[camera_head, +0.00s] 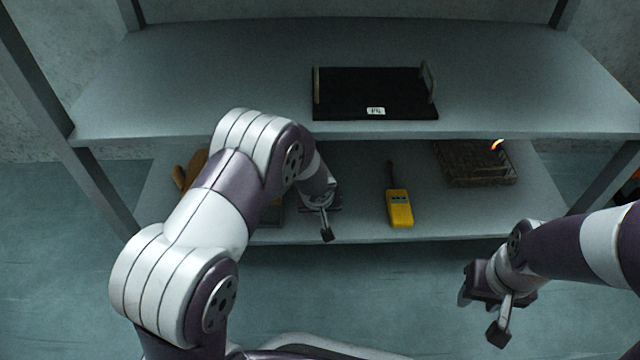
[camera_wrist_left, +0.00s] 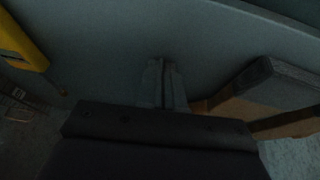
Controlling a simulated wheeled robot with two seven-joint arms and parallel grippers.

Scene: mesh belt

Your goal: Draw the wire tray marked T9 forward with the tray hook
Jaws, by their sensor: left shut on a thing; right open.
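A brown wire tray (camera_head: 470,168) lies at the right of the lower shelf. I cannot pick out the tray hook. My right gripper (camera_head: 495,297) is open in front of the shelf, below the tray in the picture.
A yellow handset (camera_head: 399,208) lies between my left gripper and the wire tray. It also shows in the left wrist view (camera_wrist_left: 22,45). A black tray (camera_head: 365,90) with a white label lies on the upper shelf (camera_head: 210,85). Brown gloves (camera_head: 189,170) lie at lower left.

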